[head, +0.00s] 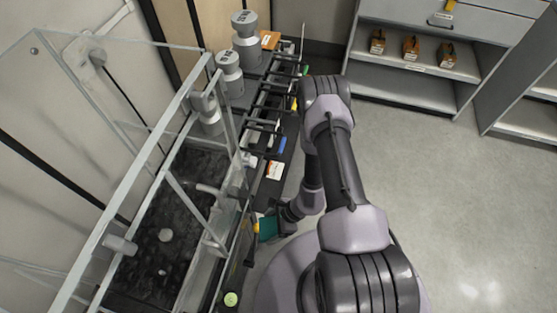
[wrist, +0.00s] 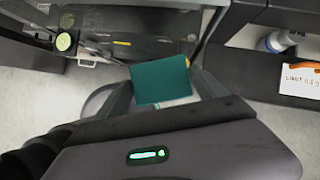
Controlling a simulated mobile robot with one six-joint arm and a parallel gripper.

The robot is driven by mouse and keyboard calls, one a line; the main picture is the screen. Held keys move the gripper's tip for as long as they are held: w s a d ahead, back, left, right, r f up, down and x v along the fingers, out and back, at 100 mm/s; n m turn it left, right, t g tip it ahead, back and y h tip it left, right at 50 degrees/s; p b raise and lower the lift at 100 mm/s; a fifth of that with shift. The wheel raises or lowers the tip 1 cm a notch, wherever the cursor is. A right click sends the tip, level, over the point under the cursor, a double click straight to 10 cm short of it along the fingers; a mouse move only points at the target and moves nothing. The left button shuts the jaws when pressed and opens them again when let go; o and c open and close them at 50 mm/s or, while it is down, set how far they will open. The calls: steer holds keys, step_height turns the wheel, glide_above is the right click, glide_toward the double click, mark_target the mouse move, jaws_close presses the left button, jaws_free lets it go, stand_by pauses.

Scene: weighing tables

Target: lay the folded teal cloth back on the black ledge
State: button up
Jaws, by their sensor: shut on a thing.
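The folded teal cloth (wrist: 160,80) is a flat, square-edged piece held between the fingertips of my gripper (wrist: 163,97). In the head view the cloth (head: 267,228) shows at the end of my gripper (head: 279,222), low in the middle, beside the black ledge (head: 240,277) along the glass case. My gripper is shut on the cloth. In the wrist view a dark ledge surface (wrist: 150,48) lies beyond the cloth. I cannot tell the height of the cloth over the ledge.
A yellow-green round item (head: 231,299) sits on the ledge; it also shows in the wrist view (wrist: 65,42). A glass case (head: 150,165) stands left. A black rack (head: 265,125), a white-orange card (head: 274,170) and grey metal cylinders (head: 245,40) are farther up. Open floor (head: 450,200) lies right.

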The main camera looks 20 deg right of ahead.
steer(key=w+d+b, duration=0.1)
steer(key=w, duration=0.4)
steer(key=w+d+f+b, duration=0.1)
steer(key=w+d, duration=0.1)
steer(key=w, duration=0.3)
steer(key=w+d+b, duration=0.2)
steer(key=w, duration=0.3)
steer(key=shift+f, duration=0.4)
steer(key=shift+f+b, duration=0.95)
steer(key=shift+f, duration=0.9)
steer(key=o, duration=1.1)
steer(key=shift+o, duration=0.2)
steer(key=shift+r+p, duration=0.4)
steer(key=shift+r, duration=0.05)
steer(key=p+v, duration=0.3)
steer(key=v, duration=0.8)
steer(key=shift+d+r, duration=0.2)
steer(key=shift+s, duration=0.1)
